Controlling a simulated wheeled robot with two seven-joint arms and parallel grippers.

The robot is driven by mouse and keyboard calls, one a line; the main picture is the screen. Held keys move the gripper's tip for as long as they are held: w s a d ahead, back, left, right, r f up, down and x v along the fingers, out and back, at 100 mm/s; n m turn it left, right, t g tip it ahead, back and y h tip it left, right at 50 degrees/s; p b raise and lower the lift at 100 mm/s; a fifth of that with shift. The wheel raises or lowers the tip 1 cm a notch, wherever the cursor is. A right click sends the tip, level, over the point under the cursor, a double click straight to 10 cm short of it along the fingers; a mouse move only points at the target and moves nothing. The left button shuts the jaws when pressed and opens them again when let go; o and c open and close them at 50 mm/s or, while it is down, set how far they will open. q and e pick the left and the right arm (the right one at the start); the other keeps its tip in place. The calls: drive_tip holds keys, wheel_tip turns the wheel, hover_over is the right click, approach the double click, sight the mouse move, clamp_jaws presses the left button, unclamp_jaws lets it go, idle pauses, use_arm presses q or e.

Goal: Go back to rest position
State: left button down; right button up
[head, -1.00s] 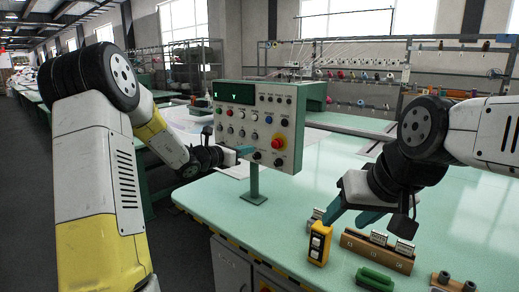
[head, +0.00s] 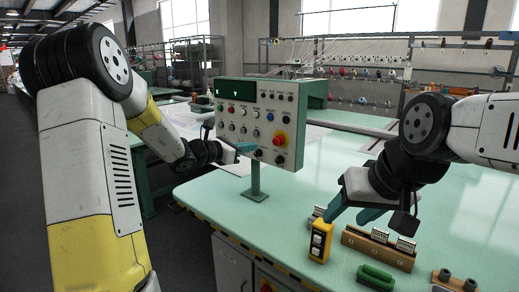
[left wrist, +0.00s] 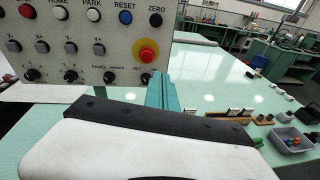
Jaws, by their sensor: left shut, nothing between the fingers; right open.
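My left gripper (head: 243,147) is shut and empty, beside the left and lower part of the control panel (head: 262,112). The left wrist view shows its teal fingers (left wrist: 166,92) together, in front of the panel's lower right edge. I cannot tell whether they touch the panel. My right gripper (head: 352,207) is open and empty over the green table (head: 300,185), above and close to a yellow pendant (head: 320,241) with buttons.
A brown wooden block (head: 378,248) with metal pieces, a green handle-like part (head: 376,277) and a small brown holder (head: 455,281) stand at the table's front right. The left wrist view shows a grey bin (left wrist: 291,142) with coloured items. Racks of spools stand behind.

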use_arm(q)
drive_tip(key=s+d+r+m+g+y, duration=0.1)
drive_tip(key=s+d+r+m+g, duration=0.15)
drive_tip(key=s+m, duration=0.6)
drive_tip(key=s+d+r+m+g, duration=0.1)
drive_tip(key=s+d+m+g, duration=0.4)
drive_tip(key=s, duration=0.6)
drive_tip(key=s+a+f+m+t+y, duration=0.2)
drive_tip(key=s+a+m+y, duration=0.6)
drive_tip(key=s+a+m, duration=0.5)
drive_tip(key=s+f, duration=0.1)
drive_tip(key=s, duration=0.2)
drive_tip(key=shift+s+a+f, duration=0.15)
drive_tip(key=shift+s+a, duration=0.1)
drive_tip(key=shift+s, duration=0.05)
